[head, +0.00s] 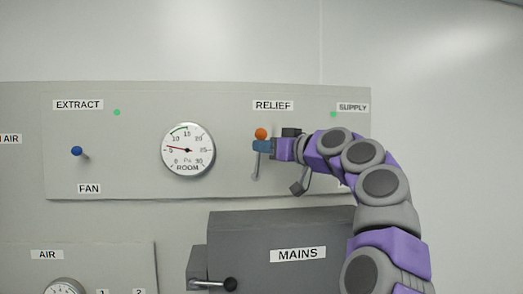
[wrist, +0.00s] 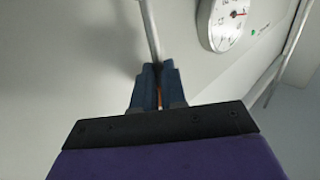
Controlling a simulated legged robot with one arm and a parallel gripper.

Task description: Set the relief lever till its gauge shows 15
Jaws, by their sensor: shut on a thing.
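The relief lever has an orange knob (head: 261,133) and a thin grey rod (head: 256,170), under the RELIEF label (head: 273,105). My gripper (head: 262,146) has its blue fingers closed on the lever just below the knob. In the wrist view the rod (wrist: 150,32) runs up from between the fingers (wrist: 152,85), with a sliver of orange between them. The round ROOM gauge (head: 187,151), left of the lever, has its red needle pointing left, a little above 5. Part of the gauge (wrist: 231,20) also shows in the wrist view.
A blue-knobbed FAN lever (head: 77,151) stands at the panel's left. Below is a grey MAINS box (head: 275,232) with a black-knobbed handle (head: 230,284). An AIR panel (head: 110,265) is at lower left. My arm covers the panel's right side under SUPPLY (head: 352,107).

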